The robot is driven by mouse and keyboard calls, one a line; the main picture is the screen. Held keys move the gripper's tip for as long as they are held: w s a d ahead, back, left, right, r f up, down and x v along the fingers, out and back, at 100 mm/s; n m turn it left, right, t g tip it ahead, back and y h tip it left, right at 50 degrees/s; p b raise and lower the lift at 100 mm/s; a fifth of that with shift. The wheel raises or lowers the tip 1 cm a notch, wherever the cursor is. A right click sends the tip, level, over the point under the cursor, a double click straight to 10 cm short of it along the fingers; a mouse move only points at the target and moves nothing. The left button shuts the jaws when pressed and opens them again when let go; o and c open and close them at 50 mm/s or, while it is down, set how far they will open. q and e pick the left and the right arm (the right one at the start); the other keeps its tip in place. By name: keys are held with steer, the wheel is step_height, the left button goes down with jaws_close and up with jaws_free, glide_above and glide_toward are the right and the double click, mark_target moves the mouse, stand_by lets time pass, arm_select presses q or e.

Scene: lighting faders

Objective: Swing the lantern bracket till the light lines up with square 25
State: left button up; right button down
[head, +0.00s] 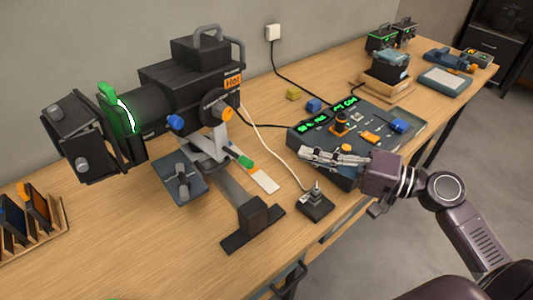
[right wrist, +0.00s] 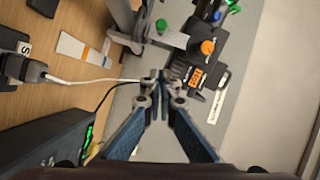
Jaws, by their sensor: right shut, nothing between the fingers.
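The black stage lantern (head: 190,90) stands on the wooden table in the left half of the head view, with an orange "Hot" label and a glowing green ring at its front. Its grey bracket (head: 207,150) carries a blue knob (head: 175,122), an orange knob (head: 227,114) and a green-tipped lever (head: 246,162). The lantern also shows in the right wrist view, with the orange knob (right wrist: 207,47). My right gripper (head: 305,154) is shut and empty, held in front of the control desk and apart from the bracket. I cannot make out square 25. My left gripper is out of view.
The control desk (head: 312,143) with green displays sits right of the lantern. A small black plug box (head: 316,207) with a pale cable lies near the front edge. A wooden rack (head: 55,230) stands at far left. Clear tabletop lies at front left.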

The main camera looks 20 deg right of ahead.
steer(key=w+a+f+p, duration=0.1)
steer(key=w+a+p, duration=0.3)
steer(key=a, duration=0.5)
steer(key=shift+f+p, duration=0.35)
steer(key=shift+p, duration=0.15)
steer(key=shift+s+a+f, duration=0.15)
steer(key=shift+s+a, duration=0.3)
